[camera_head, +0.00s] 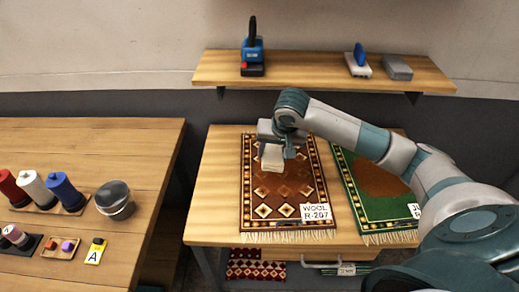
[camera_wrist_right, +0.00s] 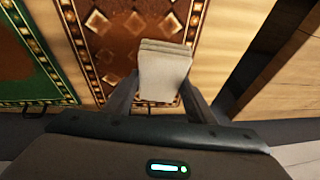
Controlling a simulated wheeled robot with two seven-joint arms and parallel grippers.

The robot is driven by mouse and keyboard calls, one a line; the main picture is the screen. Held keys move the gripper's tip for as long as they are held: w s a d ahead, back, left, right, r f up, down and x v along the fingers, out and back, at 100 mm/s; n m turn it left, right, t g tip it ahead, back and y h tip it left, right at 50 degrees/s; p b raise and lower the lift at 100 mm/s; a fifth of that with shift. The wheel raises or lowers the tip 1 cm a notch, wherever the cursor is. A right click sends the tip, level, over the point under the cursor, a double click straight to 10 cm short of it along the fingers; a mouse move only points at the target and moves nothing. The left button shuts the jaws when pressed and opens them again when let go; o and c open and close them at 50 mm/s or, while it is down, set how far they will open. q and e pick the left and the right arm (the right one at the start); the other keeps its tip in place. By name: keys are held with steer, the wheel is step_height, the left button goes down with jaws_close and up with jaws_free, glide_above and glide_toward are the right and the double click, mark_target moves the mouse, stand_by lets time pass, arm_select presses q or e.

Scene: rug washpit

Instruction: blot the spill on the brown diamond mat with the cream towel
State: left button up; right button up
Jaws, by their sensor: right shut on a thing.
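The brown diamond mat (camera_head: 315,195), labelled WOOL R-207, lies on the right table; it also shows in the wrist view (camera_wrist_right: 105,25). A blurred reddish-brown spill (camera_head: 293,183) seems to lie around its middle, partly hidden by the towel. My right gripper (camera_head: 277,147) is shut on the folded cream towel (camera_head: 271,158), over the upper middle of the mat. In the wrist view the towel (camera_wrist_right: 163,72) sits between the fingers. I cannot tell whether it touches the mat. My left gripper is not in view.
A green mat (camera_head: 349,190) with a brown patch lies to the right, partly behind my right arm. A shelf (camera_head: 310,72) above holds a blue tool (camera_head: 253,55) and brushes. The left table (camera_head: 80,150) holds spools (camera_head: 62,190) and a round tin (camera_head: 115,200).

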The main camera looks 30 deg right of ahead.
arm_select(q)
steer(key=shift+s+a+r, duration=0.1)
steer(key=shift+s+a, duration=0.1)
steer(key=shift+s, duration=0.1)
arm_select(e)
steer(key=shift+d+f, duration=0.1)
steer(key=shift+d, duration=0.35)
steer(key=shift+f, duration=0.1)
